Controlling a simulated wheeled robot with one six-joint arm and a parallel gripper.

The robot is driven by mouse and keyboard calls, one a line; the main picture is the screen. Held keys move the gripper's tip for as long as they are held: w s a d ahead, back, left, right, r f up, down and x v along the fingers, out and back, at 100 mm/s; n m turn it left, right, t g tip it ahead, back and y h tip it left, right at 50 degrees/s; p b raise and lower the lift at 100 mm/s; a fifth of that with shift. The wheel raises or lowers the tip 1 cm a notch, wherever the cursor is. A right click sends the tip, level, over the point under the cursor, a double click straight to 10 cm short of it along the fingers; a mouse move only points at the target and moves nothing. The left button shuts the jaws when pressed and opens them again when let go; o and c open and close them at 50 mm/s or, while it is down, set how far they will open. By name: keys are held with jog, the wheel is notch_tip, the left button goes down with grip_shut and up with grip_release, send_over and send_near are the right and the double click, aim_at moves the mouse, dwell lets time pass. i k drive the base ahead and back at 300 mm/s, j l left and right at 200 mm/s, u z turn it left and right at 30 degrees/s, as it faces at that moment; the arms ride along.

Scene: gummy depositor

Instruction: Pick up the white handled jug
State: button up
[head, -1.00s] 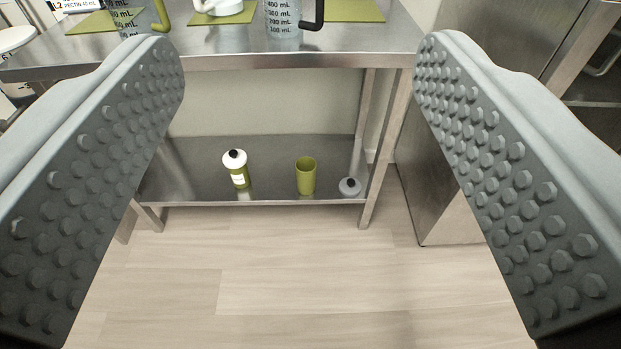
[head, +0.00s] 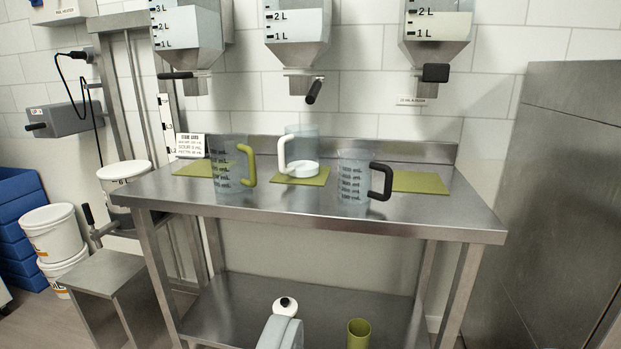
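The white handled jug (head: 304,144) is clear and stands upright at the back of the steel table, on a green mat (head: 300,180). Its white handle (head: 282,154) points left. A low white round piece (head: 302,168) shows at its foot; I cannot tell whether it is inside or in front.
A green handled jug (head: 226,163) stands left and a black handled jug (head: 354,176) stands right, nearer the front. Hoppers with valves (head: 297,45) hang above the table (head: 430,213). A green cup (head: 358,334) and white-capped bottle (head: 285,306) are on the lower shelf.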

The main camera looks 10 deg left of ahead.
aim_at(301, 142)
jog(key=i, duration=1.15)
jog(key=j+u, duration=0.05)
jog(key=j, duration=0.1)
